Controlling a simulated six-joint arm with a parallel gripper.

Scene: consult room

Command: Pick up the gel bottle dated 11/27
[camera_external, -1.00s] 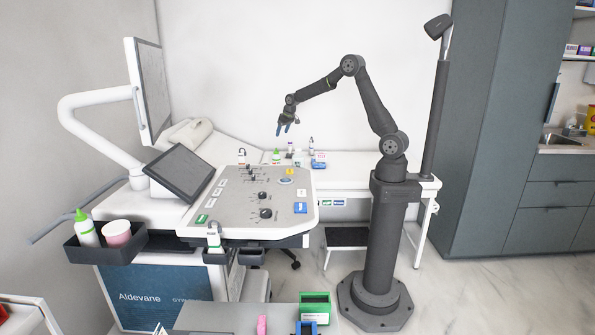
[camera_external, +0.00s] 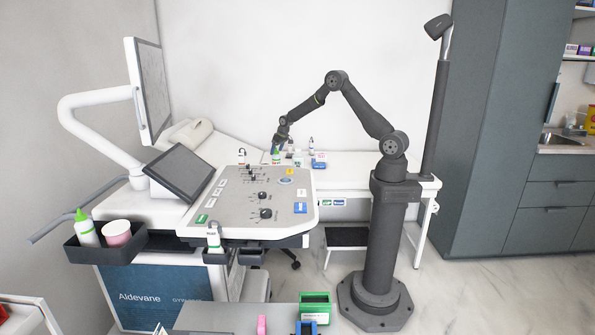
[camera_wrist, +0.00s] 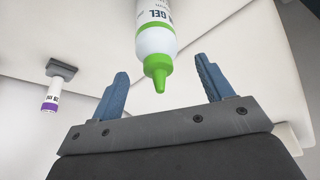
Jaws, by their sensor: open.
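A white gel bottle with a green nozzle and green-edged label (camera_wrist: 156,40) shows in the wrist view, between and beyond the fingertips. My gripper (camera_wrist: 160,80) is open and empty. Its two blue fingers flank the line of the nozzle, and no contact with the bottle is visible. In the external view my gripper (camera_external: 277,146) is just above the bottle and partly covers it.
Another green-topped bottle (camera_external: 86,230) stands in the dark tray (camera_external: 100,255).

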